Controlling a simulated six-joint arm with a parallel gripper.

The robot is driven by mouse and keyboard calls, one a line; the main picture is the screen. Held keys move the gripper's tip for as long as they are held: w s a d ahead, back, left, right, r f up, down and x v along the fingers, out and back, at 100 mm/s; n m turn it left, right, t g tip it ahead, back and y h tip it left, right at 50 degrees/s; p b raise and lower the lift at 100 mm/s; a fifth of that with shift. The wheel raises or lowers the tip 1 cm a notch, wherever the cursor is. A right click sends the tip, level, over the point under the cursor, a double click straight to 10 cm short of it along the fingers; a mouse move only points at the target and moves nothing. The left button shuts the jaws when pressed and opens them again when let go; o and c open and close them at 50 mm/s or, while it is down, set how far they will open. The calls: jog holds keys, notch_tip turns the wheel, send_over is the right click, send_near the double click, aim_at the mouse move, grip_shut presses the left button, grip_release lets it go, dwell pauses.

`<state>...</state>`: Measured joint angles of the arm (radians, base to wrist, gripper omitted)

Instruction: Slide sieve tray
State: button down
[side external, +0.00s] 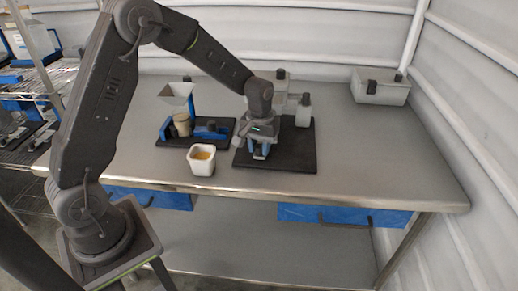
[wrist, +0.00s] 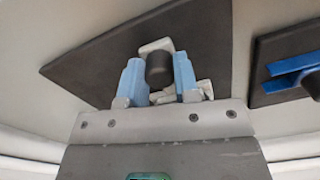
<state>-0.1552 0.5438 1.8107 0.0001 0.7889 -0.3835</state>
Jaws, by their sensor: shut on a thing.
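My gripper (side external: 259,150) points down over the right-hand black base plate (side external: 295,155). In the wrist view its two blue fingers (wrist: 155,70) are closed around a dark cylindrical knob (wrist: 159,68). Pale grey parts (wrist: 155,47) show behind and below the knob; these look like part of the sieve tray, but its full shape is hidden by the gripper. Behind my gripper in the side view, a pale grey housing (side external: 303,110) stands on the same plate, with another pale block with a dark top beside it, partly hidden by my arm.
To the left, a second black plate (side external: 222,143) bears a blue stand with a clear funnel (side external: 178,92), a tan cup (side external: 183,124) and a blue piece (side external: 210,132). A grey bin (side external: 380,87) is back right; the table's right side is clear.

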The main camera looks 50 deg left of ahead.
jog(key=w+a, duration=0.2)
jog(key=shift+w+a, duration=0.3)
jog(key=shift+w, duration=0.05)
jog(key=c, duration=0.8)
grip_release()
jog(key=shift+c, duration=0.2)
jog(key=shift+r, duration=0.1)
notch_tip(320, 180, up, 14)
jog(key=shift+c, duration=0.2)
